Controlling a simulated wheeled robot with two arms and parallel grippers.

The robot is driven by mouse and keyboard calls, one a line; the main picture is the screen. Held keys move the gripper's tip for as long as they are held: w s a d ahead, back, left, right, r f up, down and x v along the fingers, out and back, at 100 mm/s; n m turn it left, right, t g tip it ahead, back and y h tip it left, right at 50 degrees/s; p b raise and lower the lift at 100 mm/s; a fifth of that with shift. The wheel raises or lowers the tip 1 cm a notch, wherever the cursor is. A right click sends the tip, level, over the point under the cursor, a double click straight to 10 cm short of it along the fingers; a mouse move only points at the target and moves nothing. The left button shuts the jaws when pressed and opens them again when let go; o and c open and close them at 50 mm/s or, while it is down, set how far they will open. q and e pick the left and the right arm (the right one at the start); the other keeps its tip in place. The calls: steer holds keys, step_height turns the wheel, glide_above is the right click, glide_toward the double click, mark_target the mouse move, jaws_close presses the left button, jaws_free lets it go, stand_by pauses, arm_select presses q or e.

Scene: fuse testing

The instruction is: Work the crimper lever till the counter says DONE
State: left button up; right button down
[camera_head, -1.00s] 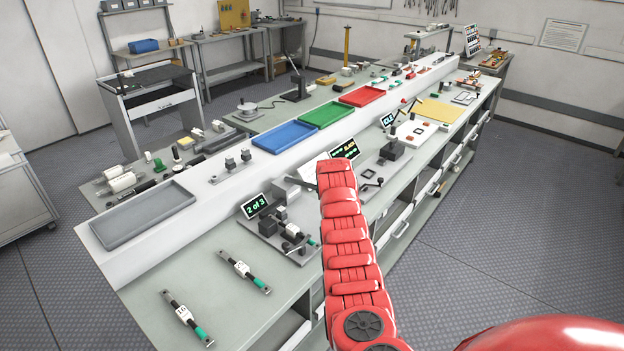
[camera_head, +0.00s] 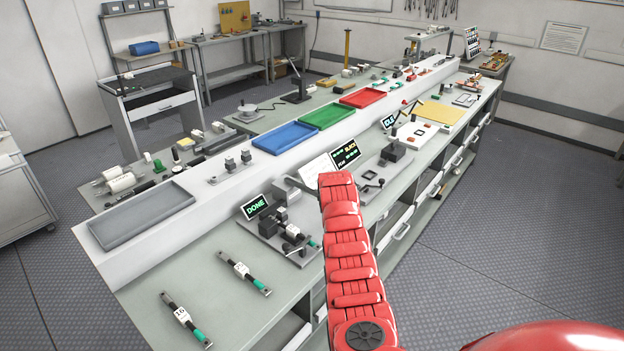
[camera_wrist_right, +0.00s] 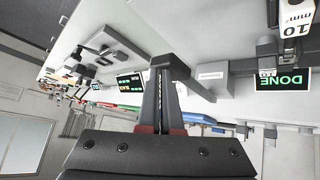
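The crimper (camera_head: 268,226) stands on the near bench with a cable piece lying in it. Its counter screen (camera_head: 255,206) reads DONE in green; the same screen is upside down in the right wrist view (camera_wrist_right: 284,82). A dark grey bar (camera_wrist_right: 190,80), which looks like the crimper lever, runs up to my right fingertips in the wrist view. My right gripper (camera_wrist_right: 164,78) has its fingers close together around the end of this bar. In the head view my red right arm hides that gripper and the lever. My left gripper is in neither view.
Two labelled cables (camera_head: 186,319) (camera_head: 244,272) lie on the bench at the front left. A grey tray (camera_head: 140,215) and blue, green and red trays (camera_head: 286,138) sit on the raised shelf. Another screen (camera_head: 346,153) and a fixture (camera_head: 392,152) stand further along.

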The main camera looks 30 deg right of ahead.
step_height(320, 180, up, 8)
steer(key=w, duration=0.1)
steer(key=shift+w+a+f+b, duration=0.15)
steer(key=shift+b, duration=0.2)
stand_by(0.4)
stand_by(0.4)
step_height(320, 180, up, 7)
steer(key=shift+w+a+p, duration=0.2)
steer(key=shift+w+p, duration=0.15)
steer(key=shift+w, duration=0.1)
steer(key=shift+f, duration=0.15)
